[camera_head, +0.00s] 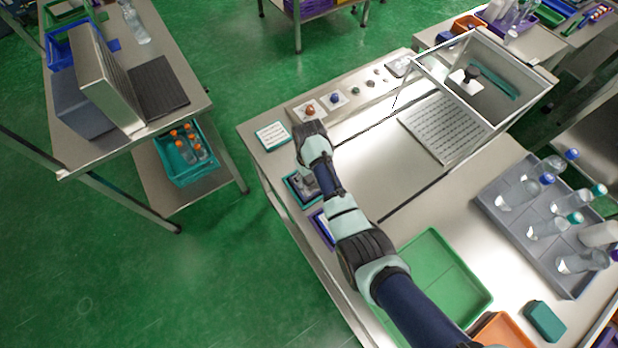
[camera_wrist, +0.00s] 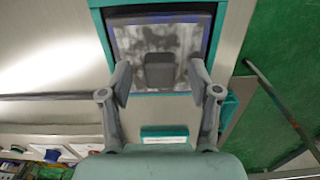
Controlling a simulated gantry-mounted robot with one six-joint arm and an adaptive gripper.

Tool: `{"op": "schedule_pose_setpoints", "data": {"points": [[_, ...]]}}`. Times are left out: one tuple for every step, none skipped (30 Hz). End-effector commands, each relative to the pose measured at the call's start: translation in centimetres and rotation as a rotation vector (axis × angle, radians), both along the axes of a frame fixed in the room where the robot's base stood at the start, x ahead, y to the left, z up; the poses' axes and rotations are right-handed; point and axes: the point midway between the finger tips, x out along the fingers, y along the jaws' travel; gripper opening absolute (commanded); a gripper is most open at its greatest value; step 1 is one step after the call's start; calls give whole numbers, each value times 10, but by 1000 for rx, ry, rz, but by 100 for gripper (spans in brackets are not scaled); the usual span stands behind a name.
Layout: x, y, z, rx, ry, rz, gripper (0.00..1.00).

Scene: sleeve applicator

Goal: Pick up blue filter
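In the wrist view a panel with a blue edge and a mottled grey face, which looks like the blue filter (camera_wrist: 130,45), sits in a teal frame (camera_wrist: 100,50). A dark grey block (camera_wrist: 160,70) stands out from its middle. My gripper (camera_wrist: 160,81) is open, with one finger on each side of the block and a gap to both. It looks empty. In the head view my gripper (camera_head: 306,186) is over the left edge of the steel table, by a teal-framed holder (camera_head: 290,181).
A teal-edged card (camera_head: 272,135) and several knobs (camera_head: 335,97) lie towards the back. A clear-walled box (camera_head: 480,85) stands at the back right. A green tray (camera_head: 440,270) and a grey bottle rack (camera_head: 545,215) are to the right. The table middle is clear.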

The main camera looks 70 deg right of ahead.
Motion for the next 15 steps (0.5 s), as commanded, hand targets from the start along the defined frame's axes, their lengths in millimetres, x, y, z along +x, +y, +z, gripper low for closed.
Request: {"op": "schedule_pose_setpoints", "data": {"points": [[0, 0, 0, 0, 0, 0, 52], [0, 0, 0, 0, 0, 0, 48], [0, 0, 0, 0, 0, 0, 41], [0, 0, 0, 0, 0, 0, 36], [0, 0, 0, 0, 0, 0, 31], [0, 0, 0, 0, 0, 0, 24], [0, 0, 0, 0, 0, 0, 19], [0, 0, 0, 0, 0, 0, 14], [0, 0, 0, 0, 0, 0, 8], [0, 0, 0, 0, 0, 0, 2], [0, 0, 0, 0, 0, 0, 0], [0, 0, 0, 0, 0, 0, 0], [0, 0, 0, 0, 0, 0, 0], [0, 0, 0, 0, 0, 0, 0], [0, 0, 0, 0, 0, 0, 0]]}}
